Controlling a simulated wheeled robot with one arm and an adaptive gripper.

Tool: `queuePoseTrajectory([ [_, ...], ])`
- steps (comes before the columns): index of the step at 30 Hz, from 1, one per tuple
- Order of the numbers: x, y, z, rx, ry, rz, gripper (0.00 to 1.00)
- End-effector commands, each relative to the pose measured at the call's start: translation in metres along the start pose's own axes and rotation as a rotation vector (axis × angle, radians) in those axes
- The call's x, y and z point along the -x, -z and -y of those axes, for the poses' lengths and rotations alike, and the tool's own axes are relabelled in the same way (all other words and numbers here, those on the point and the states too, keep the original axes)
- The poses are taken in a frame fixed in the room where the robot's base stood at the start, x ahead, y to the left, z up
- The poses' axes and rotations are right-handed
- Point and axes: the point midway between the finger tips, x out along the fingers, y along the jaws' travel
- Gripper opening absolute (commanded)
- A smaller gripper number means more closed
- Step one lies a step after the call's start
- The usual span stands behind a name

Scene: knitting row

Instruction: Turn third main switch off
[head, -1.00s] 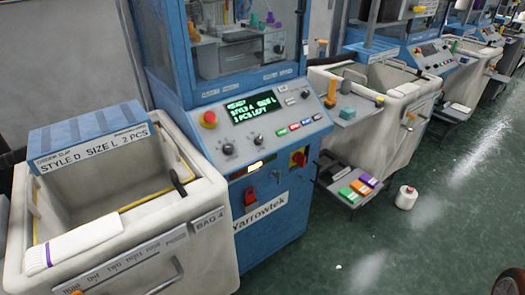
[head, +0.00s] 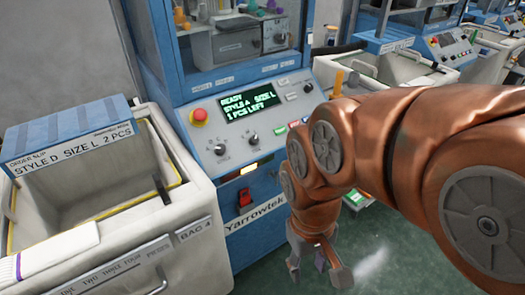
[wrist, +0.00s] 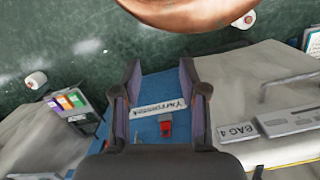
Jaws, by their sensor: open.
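The blue Yarrowtek machine stands in the middle of the head view, with its control panel (head: 240,120) facing me. A red switch (head: 245,197) sits on its lower front beside the Yarrowtek label (head: 257,222). In the wrist view the same red switch (wrist: 165,128) shows between the fingers, with the label (wrist: 160,107) next to it. My gripper (head: 317,272) is open and empty, pointing down, lower and to the right of the switch in the head view. It also shows in the wrist view (wrist: 160,75). The red-and-yellow rotary switch at the machine's right is hidden behind my arm.
A white bin marked BAG 4 (head: 195,228) stands left of the machine, close to its front. A red emergency button (head: 199,115) and a green screen (head: 245,108) are on the panel. A tray with coloured packs (wrist: 70,102) and a white cone (wrist: 36,79) show in the wrist view.

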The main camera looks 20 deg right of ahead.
Motion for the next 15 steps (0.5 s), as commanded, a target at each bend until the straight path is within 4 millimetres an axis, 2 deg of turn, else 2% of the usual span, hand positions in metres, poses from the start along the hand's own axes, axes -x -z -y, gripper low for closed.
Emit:
queuePoseTrajectory([
  [2, -0.009, 0.019, -0.011, -0.036, -0.022, -0.041, 0.43],
  [5, -0.02, 0.059, -0.04, -0.121, -0.073, -0.139, 0.43],
  [9, -0.031, 0.129, -0.093, -0.214, -0.174, -0.319, 0.43],
  [15, -0.033, 0.217, -0.172, -0.286, -0.316, -0.579, 0.43],
])
